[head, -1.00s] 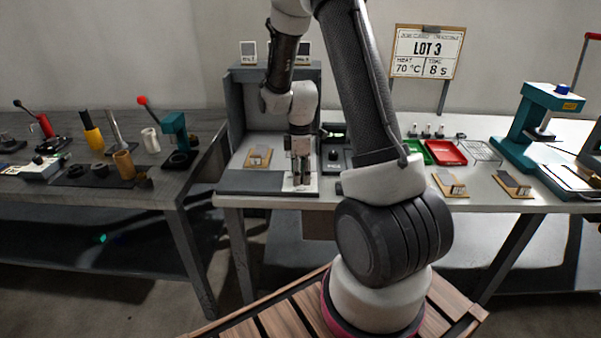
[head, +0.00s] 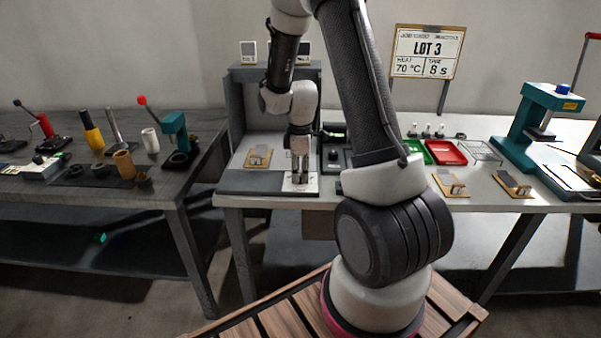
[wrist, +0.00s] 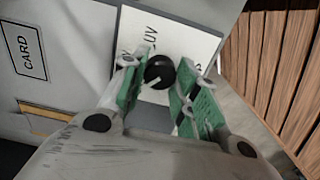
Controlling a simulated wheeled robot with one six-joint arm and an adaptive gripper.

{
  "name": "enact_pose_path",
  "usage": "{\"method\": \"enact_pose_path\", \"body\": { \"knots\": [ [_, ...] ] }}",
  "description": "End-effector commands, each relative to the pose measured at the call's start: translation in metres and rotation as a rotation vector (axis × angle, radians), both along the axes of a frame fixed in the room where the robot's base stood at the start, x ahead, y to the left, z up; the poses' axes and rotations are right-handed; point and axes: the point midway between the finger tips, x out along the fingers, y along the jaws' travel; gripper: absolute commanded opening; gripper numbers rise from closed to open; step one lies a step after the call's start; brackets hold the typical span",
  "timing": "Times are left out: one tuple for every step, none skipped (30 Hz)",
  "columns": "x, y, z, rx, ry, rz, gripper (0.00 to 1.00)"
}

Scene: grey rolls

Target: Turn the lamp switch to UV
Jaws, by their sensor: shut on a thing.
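The lamp switch is a round black knob (wrist: 159,72) on a white plate (wrist: 178,36) in the wrist view. "UV" is printed on the plate above the knob; other marks to its left and right are partly hidden by my fingers. A pale line shows on the knob's lower left part; I cannot tell for sure which mark it points to. My gripper (wrist: 163,75) has its green-padded fingers on either side of the knob, shut on it. In the head view my gripper (head: 299,181) is down at the plate near the bench's front edge, and it hides the knob.
A grey booth (head: 238,120) stands behind the switch. A tan card piece (head: 258,156) lies left of my gripper. A dark box (head: 336,158) stands close to the right. Green and red trays (head: 446,152) lie further right, and a teal press (head: 520,135) beyond them.

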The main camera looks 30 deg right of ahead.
Motion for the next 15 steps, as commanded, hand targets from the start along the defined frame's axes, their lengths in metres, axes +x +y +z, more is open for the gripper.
{"method": "enact_pose_path", "body": {
  "knots": [
    [0.0004, -0.0001, 0.0004, -0.001, -0.001, -0.035, 0.06],
    [0.0004, -0.0001, 0.0004, -0.001, -0.001, -0.06, 0.06],
    [0.0005, -0.0001, 0.0004, 0.0, -0.001, -0.095, 0.06],
    [0.0005, -0.0001, 0.0004, 0.0, -0.001, -0.122, 0.06],
    [0.0005, -0.0001, 0.0004, 0.0, -0.001, -0.15, 0.06],
    [0.0005, -0.0001, 0.0004, 0.0, -0.001, -0.188, 0.06],
    [0.0005, -0.0001, 0.0004, 0.0, -0.001, -0.216, 0.06],
    [0.0006, 0.0, 0.0004, 0.0, -0.001, -0.245, 0.06],
    [0.0005, -0.0001, 0.0004, 0.0, -0.001, -0.283, 0.06],
    [0.0006, -0.0002, 0.0004, 0.0, -0.001, -0.312, 0.06],
    [0.0006, -0.0002, 0.0005, 0.0, -0.001, -0.341, 0.06],
    [0.0007, -0.0001, 0.0005, 0.0, -0.001, -0.379, 0.06],
    [0.0007, -0.0001, 0.0005, 0.0, -0.001, -0.407, 0.06],
    [0.0007, -0.0001, 0.0005, 0.0, -0.001, -0.436, 0.06],
    [0.0007, -0.0001, 0.0005, 0.0, -0.001, -0.474, 0.06]
  ]
}}
